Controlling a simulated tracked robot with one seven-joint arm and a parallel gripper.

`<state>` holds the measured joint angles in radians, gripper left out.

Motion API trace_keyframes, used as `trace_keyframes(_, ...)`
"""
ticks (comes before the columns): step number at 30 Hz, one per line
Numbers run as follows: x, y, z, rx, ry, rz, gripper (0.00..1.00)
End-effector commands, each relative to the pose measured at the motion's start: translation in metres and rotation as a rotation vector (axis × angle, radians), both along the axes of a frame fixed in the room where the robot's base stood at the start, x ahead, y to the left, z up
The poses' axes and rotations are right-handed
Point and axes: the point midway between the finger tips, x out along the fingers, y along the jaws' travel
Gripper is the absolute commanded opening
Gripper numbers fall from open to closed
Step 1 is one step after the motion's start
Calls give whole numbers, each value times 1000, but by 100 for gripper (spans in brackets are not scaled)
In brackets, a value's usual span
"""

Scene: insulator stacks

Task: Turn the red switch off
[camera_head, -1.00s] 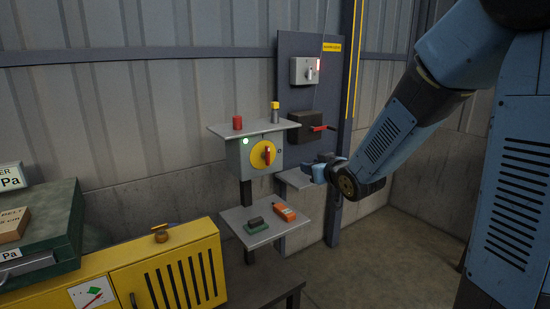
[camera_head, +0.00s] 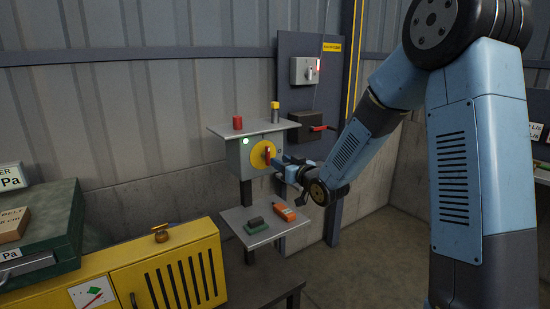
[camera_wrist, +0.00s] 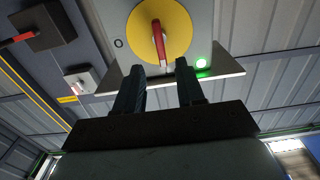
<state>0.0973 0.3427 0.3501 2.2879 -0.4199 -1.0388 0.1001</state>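The red switch is a red handle (camera_head: 267,155) on a round yellow disc (camera_head: 257,155), on the front of a grey box (camera_head: 246,168). The handle stands about upright in the head view. In the wrist view the red handle (camera_wrist: 158,40) lies across the yellow disc (camera_wrist: 140,22), beyond the gap between my fingers. A green lamp (camera_head: 245,141) glows on the box and also shows in the wrist view (camera_wrist: 201,63). My gripper (camera_wrist: 158,68) is open, close in front of the handle. In the head view my gripper (camera_head: 278,162) partly covers the disc's right side.
A shelf (camera_head: 230,128) above the box holds a red cylinder (camera_head: 237,122) and a yellow-topped post (camera_head: 275,112). A lower shelf (camera_head: 240,219) holds an orange device (camera_head: 284,212). A second grey switch box (camera_head: 305,70) and a dark box with a red lever (camera_head: 319,128) hang at right.

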Motion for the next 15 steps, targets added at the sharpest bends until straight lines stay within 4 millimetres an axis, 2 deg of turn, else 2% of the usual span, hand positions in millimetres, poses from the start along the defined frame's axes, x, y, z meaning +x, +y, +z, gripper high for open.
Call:
trace_keyframes(7,34,23,0,-1,1,0,38)
trace_keyframes(15,51,35,0,-1,1,0,38)
